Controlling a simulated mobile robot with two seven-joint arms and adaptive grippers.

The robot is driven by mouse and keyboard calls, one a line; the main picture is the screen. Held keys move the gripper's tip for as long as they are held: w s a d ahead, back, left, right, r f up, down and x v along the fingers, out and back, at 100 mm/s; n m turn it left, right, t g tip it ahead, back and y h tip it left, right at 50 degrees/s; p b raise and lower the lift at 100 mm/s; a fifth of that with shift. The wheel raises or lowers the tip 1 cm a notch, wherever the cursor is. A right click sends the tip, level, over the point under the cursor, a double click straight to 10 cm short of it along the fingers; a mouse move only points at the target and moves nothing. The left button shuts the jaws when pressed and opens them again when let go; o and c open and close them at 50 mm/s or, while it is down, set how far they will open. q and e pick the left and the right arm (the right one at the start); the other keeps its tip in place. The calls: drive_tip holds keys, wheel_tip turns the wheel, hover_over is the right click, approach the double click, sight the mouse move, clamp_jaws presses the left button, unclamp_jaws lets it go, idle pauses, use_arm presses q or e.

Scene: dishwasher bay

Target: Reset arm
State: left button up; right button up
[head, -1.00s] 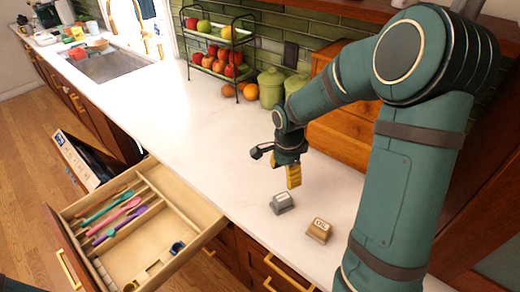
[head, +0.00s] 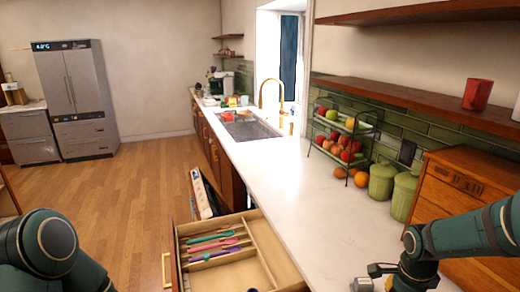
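My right arm (head: 450,238) comes in from the right over the counter. My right gripper (head: 388,283) is at the bottom edge of the head view, largely cut off, so I cannot tell whether it is open or shut.
An open drawer (head: 262,212) with several utensils juts out below the counter (head: 290,185). A fruit rack (head: 318,135), green canisters (head: 382,182) and a wooden cabinet (head: 465,185) stand along the wall. A shelf (head: 420,98) hangs above. The floor at left is clear.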

drive_tip(key=w+a+f+n+t+y, duration=0.1)
drive_tip(key=w+a+f+n+y, duration=0.1)
drive_tip(key=a+f+n, duration=0.85)
use_arm(q)
wheel_tip(320, 180, down, 7)
drive_tip(key=b, duration=0.6)
drive_tip(key=shift+s+d+r, duration=0.15)
drive_tip(key=shift+d, duration=0.05)
use_arm(e)
drive_tip(key=s+a+f+n+y, duration=0.1)
drive_tip(key=s+a+f+n, duration=0.2)
drive_tip(key=a+f, duration=0.4)
drive_tip(key=s+a+f+n+t+y, duration=0.1)
drive_tip(key=s+a+f+n, duration=0.3)
drive_tip(key=a+f, duration=0.4)
drive_tip(key=shift+s+a+f, duration=0.15)
drive_tip(key=shift+s+f, duration=0.4)
drive_tip(key=shift+s, duration=0.3)
